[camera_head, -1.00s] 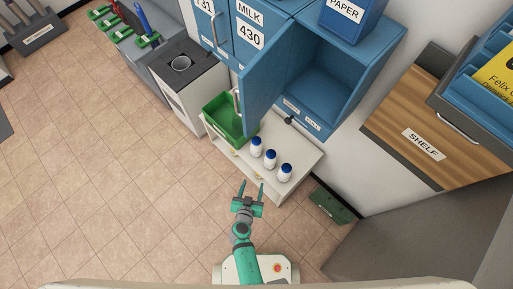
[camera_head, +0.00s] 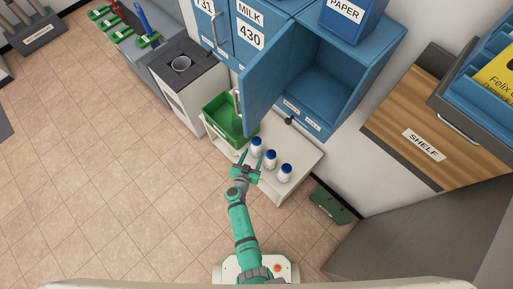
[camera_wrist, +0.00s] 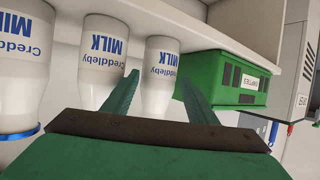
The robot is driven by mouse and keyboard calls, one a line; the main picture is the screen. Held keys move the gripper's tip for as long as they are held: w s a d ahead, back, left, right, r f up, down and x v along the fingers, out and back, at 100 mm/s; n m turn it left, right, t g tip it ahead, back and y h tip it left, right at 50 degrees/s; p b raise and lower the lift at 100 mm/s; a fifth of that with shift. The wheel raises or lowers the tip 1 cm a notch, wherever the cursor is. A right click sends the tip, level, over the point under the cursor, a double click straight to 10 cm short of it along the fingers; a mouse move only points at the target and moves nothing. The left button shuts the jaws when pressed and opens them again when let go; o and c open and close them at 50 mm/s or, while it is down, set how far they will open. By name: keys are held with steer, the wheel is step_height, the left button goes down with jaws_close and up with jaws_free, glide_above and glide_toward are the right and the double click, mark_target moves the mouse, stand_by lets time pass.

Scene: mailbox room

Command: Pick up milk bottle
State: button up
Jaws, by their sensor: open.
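Three white milk bottles with blue caps stand in a row on a white bench. The left bottle (camera_head: 256,147), nearest the green crate, also shows in the wrist view (camera_wrist: 160,62). The middle bottle (camera_head: 270,159) and the right bottle (camera_head: 285,173) stand beside it; in the wrist view they are the middle (camera_wrist: 102,60) and leftmost (camera_wrist: 25,70) bottles. My gripper (camera_head: 252,156) is open and empty, just in front of the left bottle. In the wrist view its fingers (camera_wrist: 160,78) appear on either side of that bottle; contact cannot be told.
The green crate (camera_head: 226,128) stands on the bench (camera_head: 300,155) left of the bottles. A blue cabinet door (camera_head: 265,75) hangs open above the crate, by an empty blue compartment (camera_head: 325,78). A dark green box (camera_head: 330,207) lies on the floor at right. The tiled floor at left is clear.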

mark_target(255, 153)
steer(key=x, duration=0.4)
steer(key=shift+d+r, duration=0.1)
steer(key=shift+r, duration=0.1)
steer(key=shift+w+d+f, duration=0.1)
steer(key=shift+w+f, duration=0.15)
steer(key=shift+w, duration=0.25)
steer(key=c, duration=1)
steer(key=shift+c, duration=0.7)
steer(key=shift+r, duration=0.15)
